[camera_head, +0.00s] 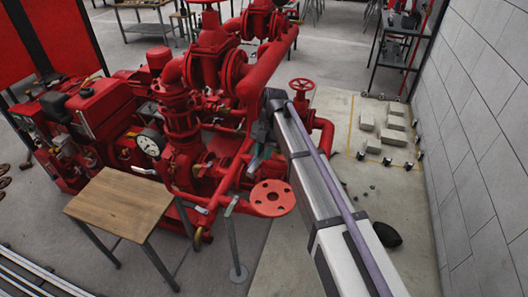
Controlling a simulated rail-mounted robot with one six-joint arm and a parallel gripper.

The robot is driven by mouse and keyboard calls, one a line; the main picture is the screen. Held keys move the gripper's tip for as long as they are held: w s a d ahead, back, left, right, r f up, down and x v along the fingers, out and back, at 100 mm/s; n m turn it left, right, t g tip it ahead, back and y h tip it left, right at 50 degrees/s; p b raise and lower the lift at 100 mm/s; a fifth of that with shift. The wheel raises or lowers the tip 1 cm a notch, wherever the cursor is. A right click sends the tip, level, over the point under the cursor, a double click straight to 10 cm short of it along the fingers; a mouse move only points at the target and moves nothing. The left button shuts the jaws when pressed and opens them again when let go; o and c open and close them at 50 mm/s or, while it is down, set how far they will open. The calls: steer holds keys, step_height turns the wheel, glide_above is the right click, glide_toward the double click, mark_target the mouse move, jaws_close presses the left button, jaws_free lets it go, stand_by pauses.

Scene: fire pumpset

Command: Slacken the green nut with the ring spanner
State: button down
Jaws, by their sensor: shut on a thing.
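My gripper (262,140) is small and dark at the end of my arm, pointing down among the red pipes of the pumpset. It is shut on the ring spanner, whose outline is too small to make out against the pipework. A small teal-green piece (255,161) shows just below the gripper; I cannot tell whether it is the green nut or part of the tool. Whether the spanner's ring is around the nut cannot be seen.
The red pumpset (185,125) fills the left and middle. A wooden-topped table (120,203) stands at front left. Pale blocks (392,137) lie on the floor by the grey wall (485,100).

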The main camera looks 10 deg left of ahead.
steer(key=shift+r+p, duration=1.6)
steer(key=shift+r, duration=0.3)
steer(key=shift+f, duration=0.1)
